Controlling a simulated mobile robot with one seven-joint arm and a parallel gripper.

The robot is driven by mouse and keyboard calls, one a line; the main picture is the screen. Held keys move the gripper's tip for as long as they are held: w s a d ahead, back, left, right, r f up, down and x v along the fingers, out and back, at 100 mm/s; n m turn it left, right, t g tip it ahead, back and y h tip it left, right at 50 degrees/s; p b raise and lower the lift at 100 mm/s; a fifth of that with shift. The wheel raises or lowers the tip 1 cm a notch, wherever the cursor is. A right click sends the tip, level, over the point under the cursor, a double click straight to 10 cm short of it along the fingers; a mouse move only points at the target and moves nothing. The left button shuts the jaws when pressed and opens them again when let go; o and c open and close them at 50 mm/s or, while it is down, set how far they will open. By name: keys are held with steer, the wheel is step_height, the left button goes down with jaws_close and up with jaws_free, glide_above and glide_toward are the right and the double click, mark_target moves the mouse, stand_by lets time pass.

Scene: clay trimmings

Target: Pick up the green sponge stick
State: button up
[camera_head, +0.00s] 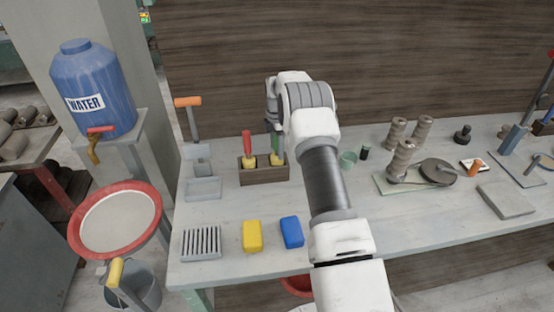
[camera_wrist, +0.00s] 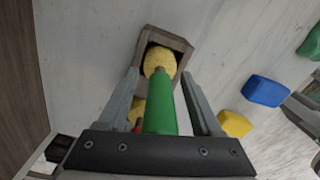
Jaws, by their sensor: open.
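The green sponge stick (camera_head: 276,142) stands upright in a wooden box (camera_head: 264,176), beside a red-handled sponge stick (camera_head: 247,145). In the wrist view its green handle (camera_wrist: 160,108) runs between the two fingers of my gripper (camera_wrist: 160,76), and its yellow sponge end (camera_wrist: 159,60) lies at the box (camera_wrist: 178,42). My gripper is open, with a finger on each side of the handle and a visible gap to each. The red-handled stick is mostly hidden behind the green handle in the wrist view. My arm partly covers the gripper in the head view.
A yellow sponge block (camera_head: 252,236) and a blue block (camera_head: 291,232) lie near the table's front edge, beside a slotted rack (camera_head: 201,243). A green cup (camera_head: 348,160) and clay pieces (camera_head: 402,160) stand to the right. A wooden wall (camera_head: 400,60) rises behind the table.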

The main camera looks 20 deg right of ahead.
jaws_close()
stand_by(0.3)
